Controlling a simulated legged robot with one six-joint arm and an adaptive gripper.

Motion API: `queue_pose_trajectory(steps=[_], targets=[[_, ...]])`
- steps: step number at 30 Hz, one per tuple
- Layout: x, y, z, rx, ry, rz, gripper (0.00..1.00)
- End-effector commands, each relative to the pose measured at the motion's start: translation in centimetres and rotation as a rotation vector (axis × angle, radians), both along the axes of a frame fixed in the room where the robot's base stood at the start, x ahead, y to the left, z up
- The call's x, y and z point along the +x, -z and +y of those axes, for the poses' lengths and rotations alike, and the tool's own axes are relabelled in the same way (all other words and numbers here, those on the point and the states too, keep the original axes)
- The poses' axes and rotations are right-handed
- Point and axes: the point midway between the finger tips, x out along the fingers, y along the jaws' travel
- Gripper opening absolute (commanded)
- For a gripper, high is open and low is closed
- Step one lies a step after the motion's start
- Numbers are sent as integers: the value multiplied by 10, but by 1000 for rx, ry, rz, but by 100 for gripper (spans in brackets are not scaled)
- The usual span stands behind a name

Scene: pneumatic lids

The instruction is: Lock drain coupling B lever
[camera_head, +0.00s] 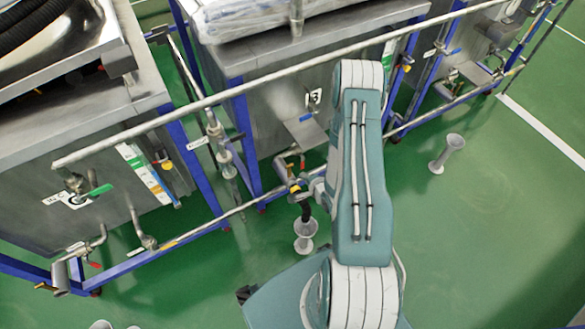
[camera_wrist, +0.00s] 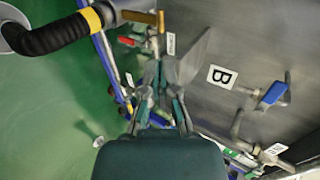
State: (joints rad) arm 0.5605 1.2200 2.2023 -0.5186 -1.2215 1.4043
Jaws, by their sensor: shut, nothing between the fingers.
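In the wrist view my gripper (camera_wrist: 168,72) points up the picture, with its fingers together and nothing between them. Ahead of the fingertips is the drain pipework, with a brass-coloured lever (camera_wrist: 140,17) and a red handle (camera_wrist: 127,41). To its left a black hose (camera_wrist: 50,38) ends in a coupling with a yellow band (camera_wrist: 93,19). I cannot tell whether the fingers touch the lever. A tank plate marked B (camera_wrist: 222,77) is to the right. In the head view the hose (camera_head: 305,211) hangs below the coupling (camera_head: 294,187), left of my arm, which partly hides the gripper.
A blue-handled valve (camera_wrist: 274,94) sticks out of the tank wall to the right. Neighbouring tanks stand on both sides. Green floor (camera_head: 470,220) is clear at the right, except for a grey stand (camera_head: 447,153).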

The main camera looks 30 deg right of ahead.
Motion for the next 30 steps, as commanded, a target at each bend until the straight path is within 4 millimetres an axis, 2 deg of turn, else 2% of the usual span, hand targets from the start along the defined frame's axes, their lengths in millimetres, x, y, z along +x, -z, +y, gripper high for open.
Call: queue_pose_trajectory(steps=[9,15,21,30], targets=[[50,34,3,-1,-3,0,0],[73,49,3,0,-1,0,0],[81,54,3,1,0,0,0],[81,54,3,1,1,1,0]])
